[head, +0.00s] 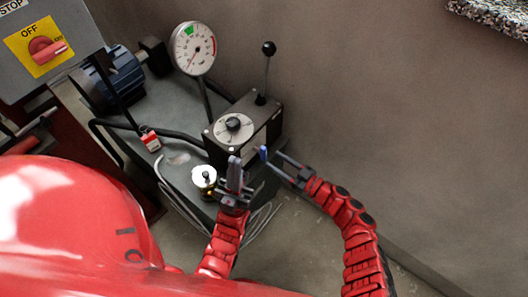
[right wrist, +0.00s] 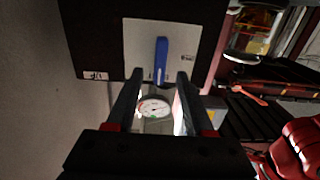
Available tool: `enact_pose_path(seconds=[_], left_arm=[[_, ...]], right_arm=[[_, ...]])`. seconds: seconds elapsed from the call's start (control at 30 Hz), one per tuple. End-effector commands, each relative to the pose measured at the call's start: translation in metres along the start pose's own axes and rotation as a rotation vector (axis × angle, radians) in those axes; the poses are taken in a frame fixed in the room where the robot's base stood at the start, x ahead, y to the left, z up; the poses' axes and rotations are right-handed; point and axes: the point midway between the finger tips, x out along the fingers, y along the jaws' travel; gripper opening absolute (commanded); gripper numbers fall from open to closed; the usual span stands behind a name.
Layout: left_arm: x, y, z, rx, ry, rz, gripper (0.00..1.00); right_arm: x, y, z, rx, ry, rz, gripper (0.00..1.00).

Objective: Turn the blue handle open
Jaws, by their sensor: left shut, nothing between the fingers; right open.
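The blue handle (head: 263,153) is on the side of a black box (head: 228,125) on the machine bench. In the right wrist view the blue handle (right wrist: 161,60) stands upright in that picture on a pale plate (right wrist: 190,45) of the black box. My right gripper (head: 283,163) is open, close to the handle from the right. In the right wrist view its fingers (right wrist: 160,76) lie to either side of the handle's lower end; contact cannot be told. My left gripper (head: 236,175) is shut and empty, left of the handle, in front of the box.
A round gauge (head: 193,48) stands behind the box, and a black-knobbed lever (head: 268,62) rises from its top. A small dial (head: 204,177) sits near my left gripper. A red padlock tag (head: 150,140) and cables lie left. The wall side at right is clear.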

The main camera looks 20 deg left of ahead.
Motion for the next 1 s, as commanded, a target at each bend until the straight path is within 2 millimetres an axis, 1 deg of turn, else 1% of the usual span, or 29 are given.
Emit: enact_pose_path(seconds=[0.03, 0.1, 0.2, 0.3, 0.5, 0.73, 0.77, 0.8, 0.87, 1.0], left_arm=[[-0.001, 0.000, 0.000, 0.000, 0.000, 0.000, 0.00], [-0.003, 0.000, 0.001, 0.000, 0.000, 0.000, 0.00], [-0.005, 0.000, 0.001, 0.000, 0.000, 0.000, 0.00], [-0.006, 0.000, 0.001, 0.000, 0.000, 0.000, 0.00], [-0.007, 0.000, 0.001, 0.000, 0.000, 0.000, 0.00], [-0.007, 0.000, 0.001, 0.000, 0.000, 0.000, 0.00], [-0.007, 0.000, 0.001, 0.000, 0.000, 0.000, 0.00], [-0.007, 0.000, 0.001, 0.000, 0.000, 0.000, 0.00], [-0.007, 0.000, 0.001, 0.000, 0.000, 0.000, 0.00], [-0.007, 0.000, 0.001, 0.000, 0.000, 0.000, 0.00]], right_arm=[[0.013, -0.001, -0.001, 0.002, 0.004, -0.002, 0.53], [0.026, 0.000, 0.000, 0.001, 0.002, 0.001, 0.53], [0.042, 0.000, 0.001, 0.001, 0.002, 0.000, 0.53], [0.052, 0.001, 0.001, 0.000, 0.001, 0.002, 0.53], [0.061, 0.000, 0.001, 0.000, -0.001, 0.000, 0.53], [0.062, 0.000, 0.001, 0.000, -0.001, 0.000, 0.53], [0.062, 0.000, 0.001, 0.000, -0.001, 0.000, 0.51], [0.062, 0.000, 0.001, 0.000, -0.001, 0.000, 0.43], [0.062, 0.000, 0.001, 0.000, -0.001, 0.000, 0.33], [0.062, 0.000, 0.001, 0.000, -0.001, 0.000, 0.07]])
